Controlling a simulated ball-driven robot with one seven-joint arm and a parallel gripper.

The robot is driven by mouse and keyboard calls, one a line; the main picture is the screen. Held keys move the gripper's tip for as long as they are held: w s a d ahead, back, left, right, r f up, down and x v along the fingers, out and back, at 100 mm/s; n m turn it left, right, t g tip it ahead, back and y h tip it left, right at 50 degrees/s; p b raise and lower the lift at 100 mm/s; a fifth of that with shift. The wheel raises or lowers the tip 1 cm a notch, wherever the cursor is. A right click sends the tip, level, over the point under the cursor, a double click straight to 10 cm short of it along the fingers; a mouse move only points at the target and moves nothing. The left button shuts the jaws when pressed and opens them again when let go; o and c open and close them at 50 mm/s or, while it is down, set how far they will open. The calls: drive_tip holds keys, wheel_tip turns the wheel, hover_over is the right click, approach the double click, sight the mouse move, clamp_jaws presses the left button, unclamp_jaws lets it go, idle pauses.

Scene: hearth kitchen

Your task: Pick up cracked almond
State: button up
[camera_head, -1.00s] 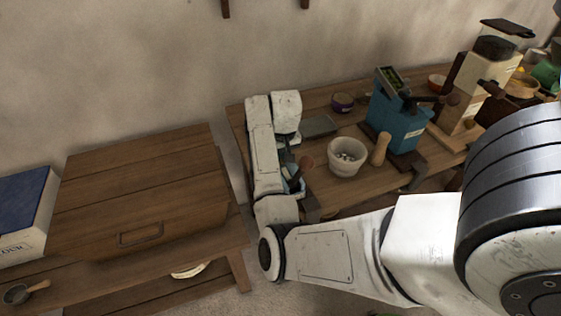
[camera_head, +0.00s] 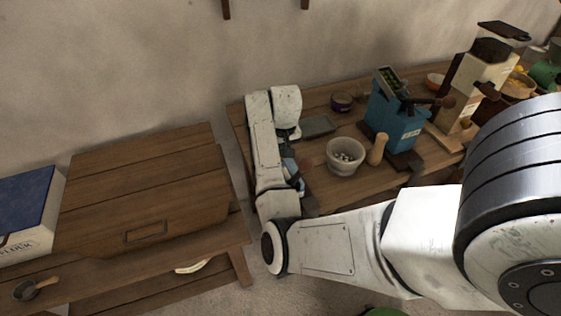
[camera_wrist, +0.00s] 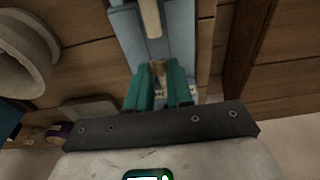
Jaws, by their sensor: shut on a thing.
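My gripper (camera_wrist: 160,72) shows in the wrist view with its two teal fingers close together. A small brown piece, seemingly the cracked almond (camera_wrist: 158,68), sits between the fingertips; it is mostly hidden and its cracks cannot be made out. The fingers are over a pale blue device (camera_wrist: 183,25) with a light wooden rod (camera_wrist: 151,18) above them. In the head view my arm covers most of this spot; part of the blue device (camera_head: 290,165) shows at the left end of the far table.
A pale bowl (camera_head: 345,157) with small pieces in it stands right of my gripper, beside a wooden pestle (camera_head: 377,150). A blue grinder (camera_head: 396,122) and a grey slab (camera_head: 318,126) are also on the table. A wooden chest (camera_head: 143,190) stands at left.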

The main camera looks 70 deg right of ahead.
wheel_tip(320, 180, up, 6)
drive_tip(key=p, duration=0.5)
idle(0.5)
